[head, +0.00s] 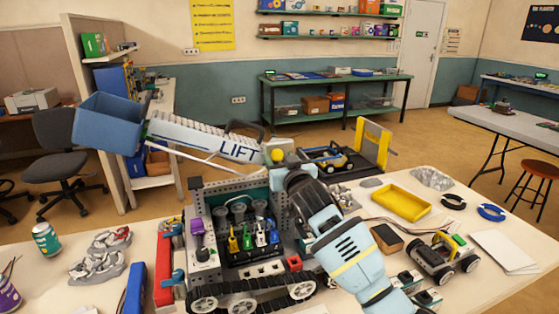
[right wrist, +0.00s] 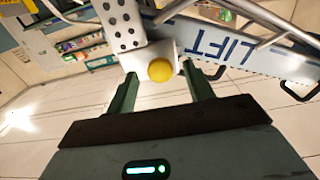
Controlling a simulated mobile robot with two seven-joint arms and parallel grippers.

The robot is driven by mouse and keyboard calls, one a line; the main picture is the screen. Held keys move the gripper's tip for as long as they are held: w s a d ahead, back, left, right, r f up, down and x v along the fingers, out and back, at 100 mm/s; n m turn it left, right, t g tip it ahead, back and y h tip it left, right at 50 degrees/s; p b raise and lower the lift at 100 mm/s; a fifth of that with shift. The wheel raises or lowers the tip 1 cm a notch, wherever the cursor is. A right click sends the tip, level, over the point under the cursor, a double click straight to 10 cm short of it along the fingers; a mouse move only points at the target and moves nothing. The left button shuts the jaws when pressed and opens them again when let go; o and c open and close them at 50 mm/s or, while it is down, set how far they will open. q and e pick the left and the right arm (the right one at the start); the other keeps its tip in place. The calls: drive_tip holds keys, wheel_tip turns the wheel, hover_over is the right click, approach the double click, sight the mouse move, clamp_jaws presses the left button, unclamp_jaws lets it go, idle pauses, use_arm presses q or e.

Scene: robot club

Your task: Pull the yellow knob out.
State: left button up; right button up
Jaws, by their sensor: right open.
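The yellow knob (head: 277,155) is a small round ball near the lower end of the white arm marked LIFT (head: 205,137). In the right wrist view the yellow knob (right wrist: 161,70) sits on a pale plate, beside a grey perforated bar. My right gripper (head: 284,167) is at the knob in the head view. In the right wrist view my right gripper (right wrist: 159,78) is open, with one green finger on each side of the knob and gaps between. Whether the knob lies fully between the fingertips in depth is unclear. My left gripper is not in view.
The LIFT arm carries a blue bucket (head: 107,120) and rises from a tracked robot (head: 250,290) on the table. Coloured levers (head: 246,238) stand below the knob. A yellow tray (head: 401,203) and a small wheeled car (head: 440,260) lie to the right.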

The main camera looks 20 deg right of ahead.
drive_tip(key=shift+w, duration=0.5)
drive_tip(key=shift+c, duration=0.2)
clamp_jaws()
